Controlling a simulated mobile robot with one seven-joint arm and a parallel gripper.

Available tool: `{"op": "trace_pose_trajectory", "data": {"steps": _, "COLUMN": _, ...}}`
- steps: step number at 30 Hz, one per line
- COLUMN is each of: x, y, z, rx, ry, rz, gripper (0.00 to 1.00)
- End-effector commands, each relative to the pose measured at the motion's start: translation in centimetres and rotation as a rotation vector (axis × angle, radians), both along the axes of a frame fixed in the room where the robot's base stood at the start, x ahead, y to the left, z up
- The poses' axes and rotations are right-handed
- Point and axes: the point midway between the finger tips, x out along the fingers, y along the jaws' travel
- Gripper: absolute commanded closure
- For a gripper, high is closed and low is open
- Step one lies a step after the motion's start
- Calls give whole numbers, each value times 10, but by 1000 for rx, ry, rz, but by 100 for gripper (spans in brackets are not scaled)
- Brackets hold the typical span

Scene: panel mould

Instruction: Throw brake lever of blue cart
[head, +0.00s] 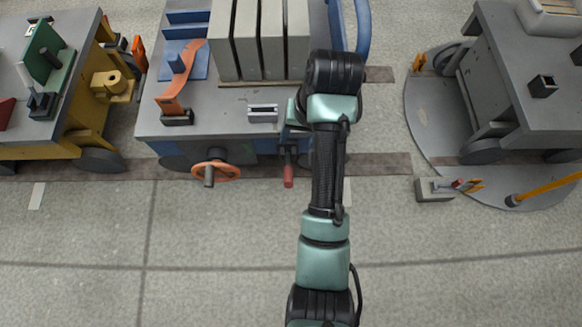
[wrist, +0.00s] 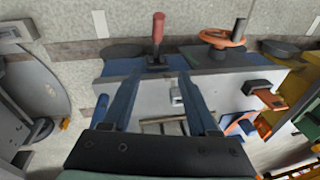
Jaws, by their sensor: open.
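The blue cart (head: 152,126) has a grey top and stands at the centre left in the head view; its blue edge (wrist: 119,68) crosses the upper part of the wrist view. A red-handled lever (head: 289,176), apparently the brake lever, sticks out from its front, right of an orange handwheel. In the wrist view the lever (wrist: 158,32) points up the picture, beyond the fingertips. My gripper (wrist: 160,76) is open and empty over the cart's front edge, apart from the lever.
Several grey panels (head: 259,42) stand on the cart. The orange handwheel (head: 229,171) sits left of the lever. A yellow cart (head: 62,146) is at the left. A grey cart (head: 502,85) stands on a turntable at the right, beside a small switch box (head: 433,192). The front floor is clear.

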Motion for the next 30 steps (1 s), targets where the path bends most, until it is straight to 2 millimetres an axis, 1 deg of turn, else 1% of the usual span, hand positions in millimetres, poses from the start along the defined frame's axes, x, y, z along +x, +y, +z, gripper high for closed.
{"op": "trace_pose_trajectory", "data": {"steps": 1, "x": -8, "y": 0, "z": -20, "rx": 5, "ry": 38, "rz": 0, "gripper": 40}}
{"op": "trace_pose_trajectory", "data": {"steps": 3, "x": -15, "y": 0, "z": -29, "rx": 10, "ry": 72, "rz": 0, "gripper": 40}}
{"op": "trace_pose_trajectory", "data": {"steps": 6, "x": -19, "y": 0, "z": -35, "rx": 14, "ry": 95, "rz": 1, "gripper": 40}}
{"op": "trace_pose_trajectory", "data": {"steps": 8, "x": -20, "y": 1, "z": -39, "rx": 14, "ry": 99, "rz": 2, "gripper": 40}}
{"op": "trace_pose_trajectory", "data": {"steps": 11, "x": -20, "y": 2, "z": -51, "rx": 14, "ry": 99, "rz": 2, "gripper": 40}}
{"op": "trace_pose_trajectory", "data": {"steps": 21, "x": -19, "y": 13, "z": -116, "rx": 13, "ry": 96, "rz": 2, "gripper": 40}}
{"op": "trace_pose_trajectory", "data": {"steps": 27, "x": -18, "y": 18, "z": -145, "rx": 13, "ry": 95, "rz": 1, "gripper": 40}}
{"op": "trace_pose_trajectory", "data": {"steps": 30, "x": -17, "y": 20, "z": -153, "rx": 12, "ry": 94, "rz": 2, "gripper": 40}}
